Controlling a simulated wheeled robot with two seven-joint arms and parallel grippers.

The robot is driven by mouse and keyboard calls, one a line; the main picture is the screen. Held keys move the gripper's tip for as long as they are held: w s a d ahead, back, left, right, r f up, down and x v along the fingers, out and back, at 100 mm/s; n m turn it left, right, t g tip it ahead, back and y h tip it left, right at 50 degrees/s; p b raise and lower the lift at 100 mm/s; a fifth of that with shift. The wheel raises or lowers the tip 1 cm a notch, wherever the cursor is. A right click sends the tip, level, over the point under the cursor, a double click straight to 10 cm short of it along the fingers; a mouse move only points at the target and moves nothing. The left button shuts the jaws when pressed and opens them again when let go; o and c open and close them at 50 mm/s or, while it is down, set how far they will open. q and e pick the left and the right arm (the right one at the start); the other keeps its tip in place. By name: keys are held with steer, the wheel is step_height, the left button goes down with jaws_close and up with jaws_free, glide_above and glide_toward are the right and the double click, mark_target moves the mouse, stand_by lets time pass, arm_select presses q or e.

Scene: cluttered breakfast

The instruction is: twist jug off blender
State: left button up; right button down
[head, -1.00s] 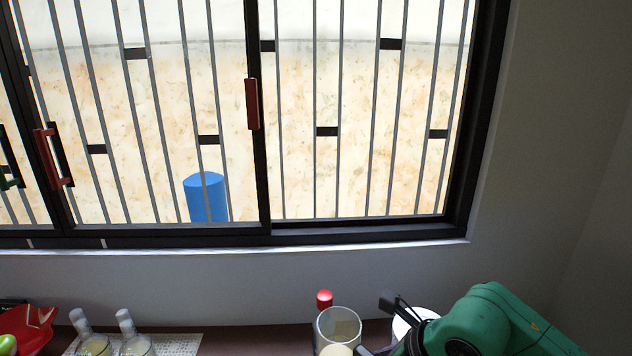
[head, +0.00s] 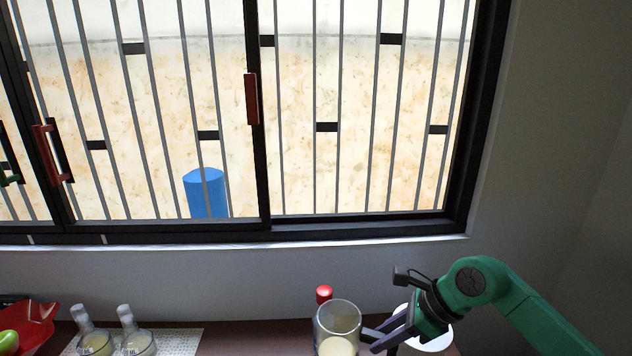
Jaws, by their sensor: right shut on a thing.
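The clear jug (head: 338,316), with something cream-coloured inside its lower part, stands upright at the bottom of the head view, right of centre. Its lower end and any blender base below it are cut off by the frame edge. My right gripper (head: 372,340) comes in from the right with its dark fingers at the jug's right side, shut on it, probably at the handle. The exact contact is small and partly hidden. My left gripper is out of view.
A red-capped container (head: 323,295) stands close behind the jug. A white round dish (head: 440,342) lies partly behind my right gripper. At left are two glass vessels (head: 137,343) on a pale mat (head: 185,338) and a red bowl (head: 38,325) with green fruit. The window wall closes off the back.

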steer(key=shift+w+r+p, duration=0.1)
steer(key=shift+r+p, duration=0.2)
steer(key=shift+r, duration=0.45)
steer(key=shift+r+p, duration=0.55)
steer(key=shift+r, duration=0.35)
steer(key=shift+s+d+f+b, duration=0.15)
steer(key=shift+s+d+b, duration=0.05)
steer(key=shift+d+b, duration=0.2)
steer(key=s+d+b, duration=0.3)
steer(key=d+b, duration=0.2)
steer(key=d, duration=0.2)
steer(key=shift+d+r, duration=0.2)
steer(key=shift+d, duration=0.1)
stand_by(0.4)
